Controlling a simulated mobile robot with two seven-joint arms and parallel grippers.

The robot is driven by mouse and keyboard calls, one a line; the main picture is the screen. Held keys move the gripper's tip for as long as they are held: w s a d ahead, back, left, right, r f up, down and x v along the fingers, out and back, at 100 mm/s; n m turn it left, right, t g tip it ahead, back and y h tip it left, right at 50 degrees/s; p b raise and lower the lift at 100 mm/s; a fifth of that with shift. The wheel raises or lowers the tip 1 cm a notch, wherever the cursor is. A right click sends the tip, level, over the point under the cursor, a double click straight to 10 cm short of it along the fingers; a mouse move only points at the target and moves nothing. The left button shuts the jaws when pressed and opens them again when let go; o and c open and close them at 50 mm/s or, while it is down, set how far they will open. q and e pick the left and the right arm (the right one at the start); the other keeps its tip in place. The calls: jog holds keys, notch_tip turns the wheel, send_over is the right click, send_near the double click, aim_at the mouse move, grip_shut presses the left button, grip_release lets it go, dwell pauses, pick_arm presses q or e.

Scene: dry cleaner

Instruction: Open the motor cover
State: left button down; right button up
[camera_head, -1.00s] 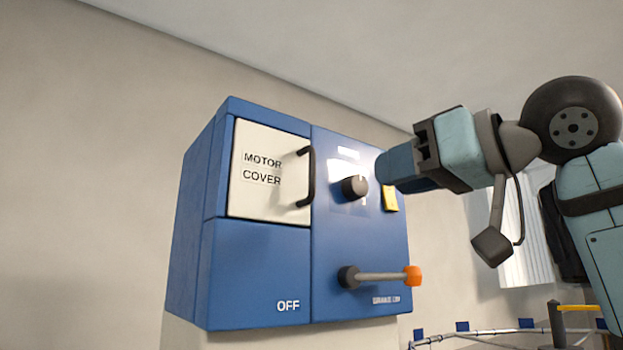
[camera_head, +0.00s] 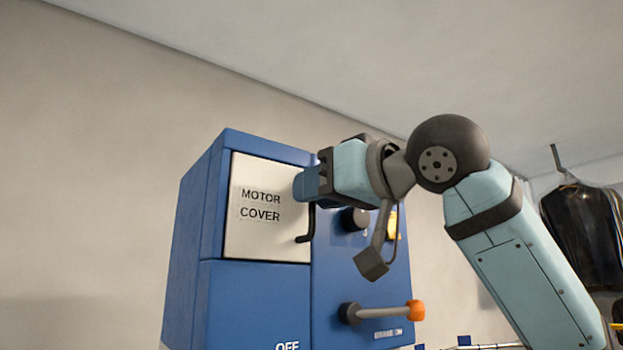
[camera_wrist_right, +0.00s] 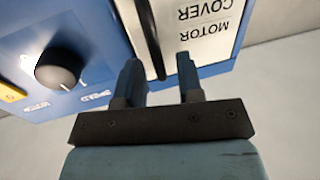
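The motor cover (camera_head: 262,235) is a white panel lettered MOTOR COVER on the upper left of a blue control box (camera_head: 190,250). It looks shut, flush with the box front. Its black bar handle (camera_head: 309,228) is on its right edge, the upper part hidden behind my right gripper (camera_head: 306,185). In the right wrist view, my right gripper (camera_wrist_right: 159,75) is open, its two blue fingers apart. The handle (camera_wrist_right: 148,38) shows between the lines of the two fingers; contact cannot be told. The cover (camera_wrist_right: 195,35) shows there upside down. My left gripper is out of view.
A black knob (camera_head: 354,220) and a lever with an orange end (camera_head: 415,310) are on the box's right half, close below my right wrist. A dark garment (camera_head: 585,225) hangs at the far right. The wall left of the box is clear.

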jog(key=shift+w+a, duration=0.4)
jog(key=shift+a, duration=0.1)
jog(key=shift+w, duration=0.1)
grip_shut()
jog(key=shift+s+f+m+t, duration=0.15)
jog(key=shift+s+m+t, duration=0.1)
jog(key=shift+m+t, duration=0.05)
